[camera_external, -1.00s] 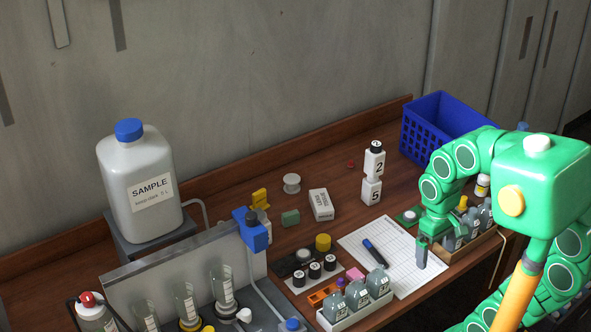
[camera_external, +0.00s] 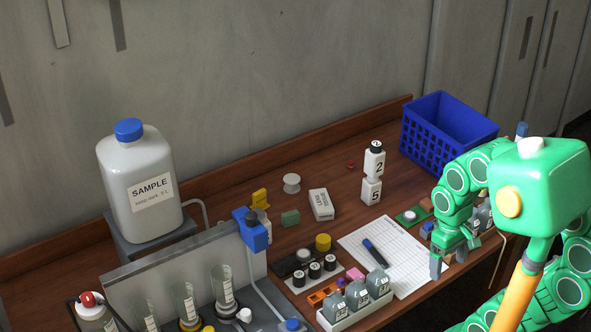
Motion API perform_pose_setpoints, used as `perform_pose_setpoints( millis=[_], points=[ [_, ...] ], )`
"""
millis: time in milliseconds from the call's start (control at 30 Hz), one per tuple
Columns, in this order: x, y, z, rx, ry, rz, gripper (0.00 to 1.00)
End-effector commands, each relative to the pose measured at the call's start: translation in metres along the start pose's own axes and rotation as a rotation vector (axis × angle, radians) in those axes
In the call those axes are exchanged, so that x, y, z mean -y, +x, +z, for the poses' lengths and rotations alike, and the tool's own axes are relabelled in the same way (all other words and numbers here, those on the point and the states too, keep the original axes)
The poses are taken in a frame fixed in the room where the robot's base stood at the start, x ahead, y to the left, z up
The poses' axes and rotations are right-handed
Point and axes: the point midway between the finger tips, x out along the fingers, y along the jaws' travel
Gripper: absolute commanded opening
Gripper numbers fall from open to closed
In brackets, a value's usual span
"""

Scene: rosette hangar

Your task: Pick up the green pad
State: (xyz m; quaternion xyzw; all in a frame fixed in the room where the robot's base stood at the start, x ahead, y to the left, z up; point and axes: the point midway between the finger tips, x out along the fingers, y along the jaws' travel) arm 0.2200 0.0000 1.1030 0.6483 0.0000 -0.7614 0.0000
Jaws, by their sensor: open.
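A small green block-like pad (camera_external: 290,218) lies on the wooden bench, left of the white lens box and in front of the white spool. A second green piece, a flat square (camera_external: 408,216) with a white disc on it, lies near the blue basket, left of my arm. My gripper (camera_external: 440,262) points down over the right front of the bench, beside the right edge of the white sheet. It is open with nothing seen in it, and is well to the right of the small green pad. My arm hides part of the bottle tray behind it.
A lens box (camera_external: 321,205), a spool (camera_external: 291,183) and stacked white blocks (camera_external: 372,190) stand around the middle. A blue basket (camera_external: 440,135) is at the back right. A marker (camera_external: 374,251) lies on the sheet (camera_external: 405,265). A blue-headed stand (camera_external: 252,232) rises left of the small pad.

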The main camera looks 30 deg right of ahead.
Motion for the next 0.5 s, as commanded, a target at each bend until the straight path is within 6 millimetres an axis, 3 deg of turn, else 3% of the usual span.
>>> perform_pose_setpoints(
  millis=[133, 500],
  points=[
    [0.000, -0.019, 0.001, -0.009, 0.000, 0.000, 0.88],
    [0.004, -0.043, 0.001, -0.018, 0.002, -0.011, 0.88]
  ],
)
